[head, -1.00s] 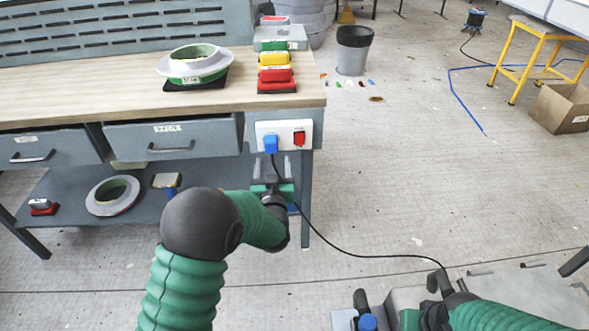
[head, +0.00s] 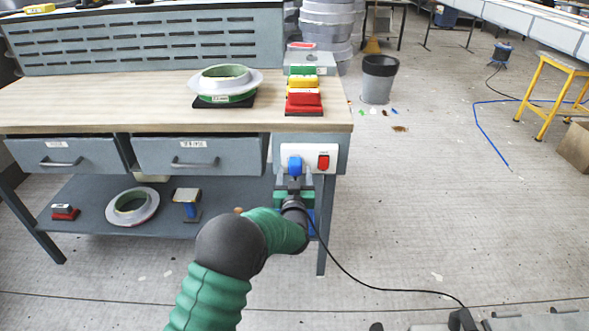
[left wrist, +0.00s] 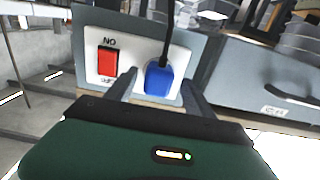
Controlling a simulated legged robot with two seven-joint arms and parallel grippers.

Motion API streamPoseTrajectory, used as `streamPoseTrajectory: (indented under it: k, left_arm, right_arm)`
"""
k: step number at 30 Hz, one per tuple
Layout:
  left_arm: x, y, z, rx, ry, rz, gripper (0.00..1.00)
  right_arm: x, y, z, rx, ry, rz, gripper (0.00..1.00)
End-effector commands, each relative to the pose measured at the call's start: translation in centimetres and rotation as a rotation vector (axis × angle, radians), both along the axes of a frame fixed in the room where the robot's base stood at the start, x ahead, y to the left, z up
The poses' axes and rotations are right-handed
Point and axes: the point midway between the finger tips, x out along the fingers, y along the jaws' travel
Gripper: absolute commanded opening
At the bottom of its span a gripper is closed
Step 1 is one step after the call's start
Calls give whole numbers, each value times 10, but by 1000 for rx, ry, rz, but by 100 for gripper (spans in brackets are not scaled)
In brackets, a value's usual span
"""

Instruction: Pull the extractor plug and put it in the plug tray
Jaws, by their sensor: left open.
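The blue extractor plug (head: 295,166) sits in the white socket panel (head: 308,150) on the bench's right end, left of a red switch (head: 323,162). A black cable (head: 345,268) runs from it down and across the floor to the right. My left gripper (head: 294,182) is open just in front of and below the plug. In the left wrist view the plug (left wrist: 158,79) shows between the two open fingers (left wrist: 158,88); I cannot tell whether they touch it. My right gripper is out of view. I cannot pick out the plug tray with certainty.
The wooden bench top (head: 130,105) holds a ring-shaped mould (head: 225,82), stacked coloured blocks (head: 304,98) and a grey case (head: 311,62). Two drawers (head: 195,155) hang below. The lower shelf holds another ring (head: 132,207).

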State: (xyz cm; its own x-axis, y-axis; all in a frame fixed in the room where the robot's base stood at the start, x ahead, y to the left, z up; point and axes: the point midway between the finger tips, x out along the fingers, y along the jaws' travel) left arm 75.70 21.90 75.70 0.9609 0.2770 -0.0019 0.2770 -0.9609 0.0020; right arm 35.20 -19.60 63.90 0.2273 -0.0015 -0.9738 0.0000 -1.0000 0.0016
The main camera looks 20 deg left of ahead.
Motion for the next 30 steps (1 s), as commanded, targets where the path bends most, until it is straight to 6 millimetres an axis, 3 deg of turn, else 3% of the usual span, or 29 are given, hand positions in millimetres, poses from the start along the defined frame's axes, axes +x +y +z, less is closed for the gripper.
streamPoseTrajectory:
  k: [9, 30]
  left_arm:
    - [23, 6, 0, 1, -1, 0, 62]
    - [23, 5, 0, 1, -1, -1, 62]
  right_arm:
    - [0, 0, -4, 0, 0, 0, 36]
    - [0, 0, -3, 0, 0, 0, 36]
